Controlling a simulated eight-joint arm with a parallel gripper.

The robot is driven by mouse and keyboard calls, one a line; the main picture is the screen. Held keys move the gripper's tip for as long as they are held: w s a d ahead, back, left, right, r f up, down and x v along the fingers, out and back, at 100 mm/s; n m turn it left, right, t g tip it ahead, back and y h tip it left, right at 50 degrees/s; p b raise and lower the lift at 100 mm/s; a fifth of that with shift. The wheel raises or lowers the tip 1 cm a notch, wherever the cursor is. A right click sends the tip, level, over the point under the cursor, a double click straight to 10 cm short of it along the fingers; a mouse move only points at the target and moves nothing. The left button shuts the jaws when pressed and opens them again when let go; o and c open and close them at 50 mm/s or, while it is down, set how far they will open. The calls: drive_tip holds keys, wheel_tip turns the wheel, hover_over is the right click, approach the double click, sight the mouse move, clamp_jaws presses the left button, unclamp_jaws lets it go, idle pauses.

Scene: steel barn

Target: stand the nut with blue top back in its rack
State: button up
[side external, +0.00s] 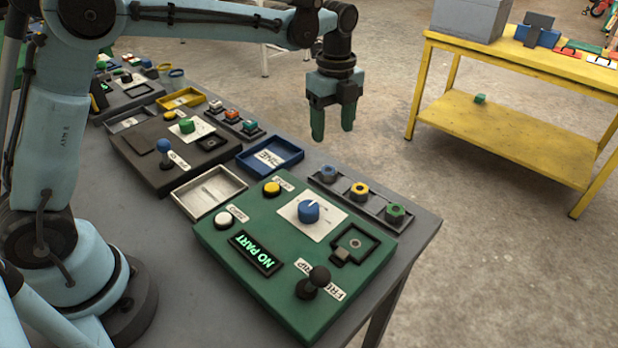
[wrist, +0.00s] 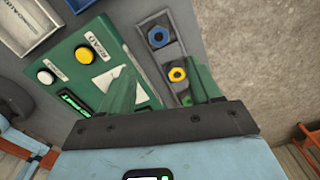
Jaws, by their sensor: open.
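The nut with blue top (side external: 329,173) sits at the far left end of a dark grey rack (side external: 343,184) along the table's edge; it also shows in the wrist view (wrist: 158,37). A yellow-topped nut (side external: 359,189) and a green-topped nut (side external: 395,212) sit in the same rack. I cannot tell how deep the blue one is seated. My gripper (side external: 333,122) points down in the air above the rack's blue end. Its two green fingers (wrist: 162,92) are apart with nothing between them.
A green panel (side external: 230,237) beside the rack has a blue knob (side external: 308,211), a black lever (side external: 317,278), a dark square nest (side external: 354,244) and a lit "NO PART" display (side external: 255,253). A blue tray (side external: 270,157) and a grey tray (side external: 208,190) lie near. Air around my gripper is clear.

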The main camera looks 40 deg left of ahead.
drive_tip(key=s+a+r+n+t, duration=0.4)
drive_tip(key=s+r+n, duration=0.2)
drive_tip(key=s+n, duration=0.45)
drive_tip(key=s+a+f+n+t, duration=0.1)
drive_tip(key=s+f+n+t, duration=0.2)
drive_tip(key=s+n, duration=0.5)
drive_tip(key=shift+a+f+n, duration=0.3)
drive_tip(key=shift+f+n, duration=0.3)
drive_tip(key=shift+n, duration=0.65)
